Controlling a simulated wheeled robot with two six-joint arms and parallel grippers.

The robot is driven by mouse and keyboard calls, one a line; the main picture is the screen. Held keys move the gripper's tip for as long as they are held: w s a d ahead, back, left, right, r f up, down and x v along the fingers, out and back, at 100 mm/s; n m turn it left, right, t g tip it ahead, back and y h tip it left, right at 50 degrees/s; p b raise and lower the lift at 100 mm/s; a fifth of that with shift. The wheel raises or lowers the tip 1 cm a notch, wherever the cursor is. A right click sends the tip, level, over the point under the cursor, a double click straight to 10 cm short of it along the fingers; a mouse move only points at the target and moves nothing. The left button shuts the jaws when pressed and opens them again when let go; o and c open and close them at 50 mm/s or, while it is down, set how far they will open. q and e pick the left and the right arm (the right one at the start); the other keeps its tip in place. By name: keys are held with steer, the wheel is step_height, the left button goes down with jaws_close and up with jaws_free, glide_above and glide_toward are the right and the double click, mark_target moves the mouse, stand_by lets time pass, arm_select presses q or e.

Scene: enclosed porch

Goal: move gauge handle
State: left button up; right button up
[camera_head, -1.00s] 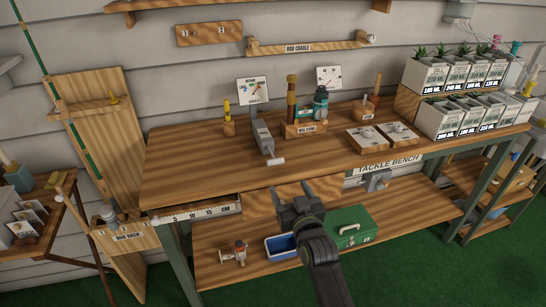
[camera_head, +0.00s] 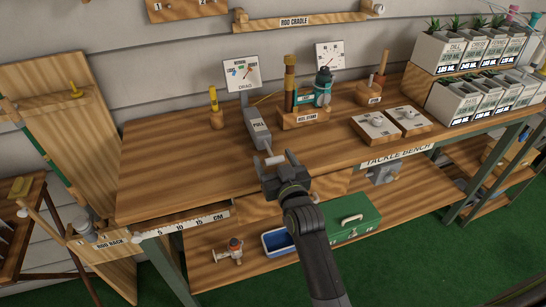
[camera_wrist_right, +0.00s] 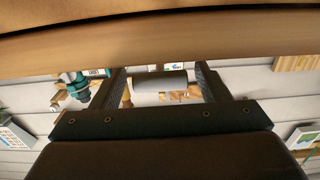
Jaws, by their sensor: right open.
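The pull gauge (camera_head: 257,129) is a grey block marked PULL on the tackle bench top. My right gripper (camera_head: 280,164) is open at the front edge, close to the handle. In the right wrist view the handle (camera_wrist_right: 160,85) appears between the two open fingers (camera_wrist_right: 160,73), with a gap on at least the right side. I cannot tell whether the fingers touch it. My left gripper is not in view.
A reel stand (camera_head: 305,118), wooden blocks (camera_head: 378,127) and planter boxes (camera_head: 470,60) stand to the right. The lower shelf holds a blue tray (camera_head: 277,241) and a green box (camera_head: 355,216).

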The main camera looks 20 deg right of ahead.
mark_target(264, 140)
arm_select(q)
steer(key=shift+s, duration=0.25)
arm_select(e)
steer(key=shift+s, duration=0.1)
steer(key=shift+c, duration=1.3)
steer(key=c, duration=1.1)
steer(key=shift+w+r, duration=0.15)
steer(key=shift+w, duration=0.3)
steer(key=w, duration=0.4)
steer(key=shift+w+a+p, duration=0.1)
steer(key=shift+p, duration=0.2)
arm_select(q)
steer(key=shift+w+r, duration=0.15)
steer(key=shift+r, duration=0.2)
